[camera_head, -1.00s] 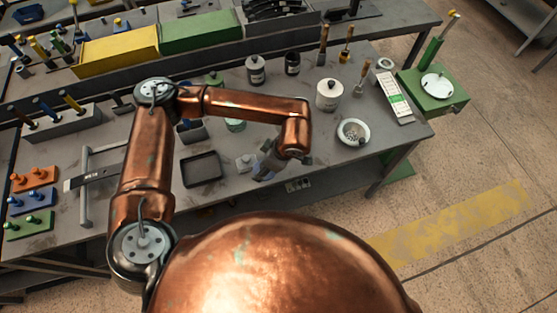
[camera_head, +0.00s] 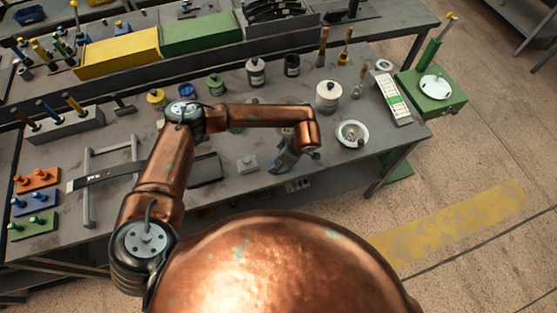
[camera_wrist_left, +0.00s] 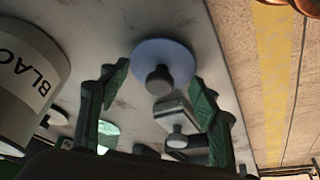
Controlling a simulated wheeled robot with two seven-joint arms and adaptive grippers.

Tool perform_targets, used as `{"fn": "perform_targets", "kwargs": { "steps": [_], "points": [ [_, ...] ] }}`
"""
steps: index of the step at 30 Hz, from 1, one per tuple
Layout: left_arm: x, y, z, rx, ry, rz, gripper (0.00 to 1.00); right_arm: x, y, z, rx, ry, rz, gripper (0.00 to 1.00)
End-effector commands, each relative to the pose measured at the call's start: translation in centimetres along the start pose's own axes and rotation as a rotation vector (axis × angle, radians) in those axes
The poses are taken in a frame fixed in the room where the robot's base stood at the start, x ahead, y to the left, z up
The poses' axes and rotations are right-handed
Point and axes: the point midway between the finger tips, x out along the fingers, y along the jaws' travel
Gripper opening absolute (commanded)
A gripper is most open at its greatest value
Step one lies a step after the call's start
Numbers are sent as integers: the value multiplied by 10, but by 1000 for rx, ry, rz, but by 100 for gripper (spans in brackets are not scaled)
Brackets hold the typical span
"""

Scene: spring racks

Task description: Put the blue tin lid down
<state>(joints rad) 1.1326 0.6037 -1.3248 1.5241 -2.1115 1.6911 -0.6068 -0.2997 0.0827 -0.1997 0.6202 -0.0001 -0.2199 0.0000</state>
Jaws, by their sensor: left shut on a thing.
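The blue tin lid (camera_wrist_left: 178,55) is a pale blue disc with a dark knob in the left wrist view. Its edges lie between the fingertips of my left gripper (camera_wrist_left: 160,80), which is shut on it. The knob faces the wrist camera. In the head view, my left gripper (camera_head: 284,158) is over the front part of the bench, left of the white bowl (camera_head: 345,138); the lid is largely hidden there. My right gripper is not in view.
A grey block with a knob (camera_head: 248,163) and a dark tray (camera_head: 205,170) lie left of the gripper. A white jar (camera_head: 328,95) stands behind it. Tins, including a yellow one (camera_head: 157,99), line the back. A labelled tin (camera_wrist_left: 28,78) is close in the wrist view.

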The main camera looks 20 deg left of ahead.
Motion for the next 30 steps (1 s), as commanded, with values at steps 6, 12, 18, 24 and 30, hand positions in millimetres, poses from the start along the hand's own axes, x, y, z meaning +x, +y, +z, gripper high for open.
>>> {"fn": "perform_targets", "kwargs": {
  "steps": [6,12,18,24,30],
  "points": [
    [0,0,0,0,0,1,33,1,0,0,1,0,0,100],
    [1,0,1,0,0,1,66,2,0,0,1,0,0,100],
    [1,0,0,0,0,1,75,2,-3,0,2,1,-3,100],
    [1,0,0,-1,0,1,75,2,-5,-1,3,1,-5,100],
    [-16,1,0,0,0,3,75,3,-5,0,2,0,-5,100]
  ]
}}
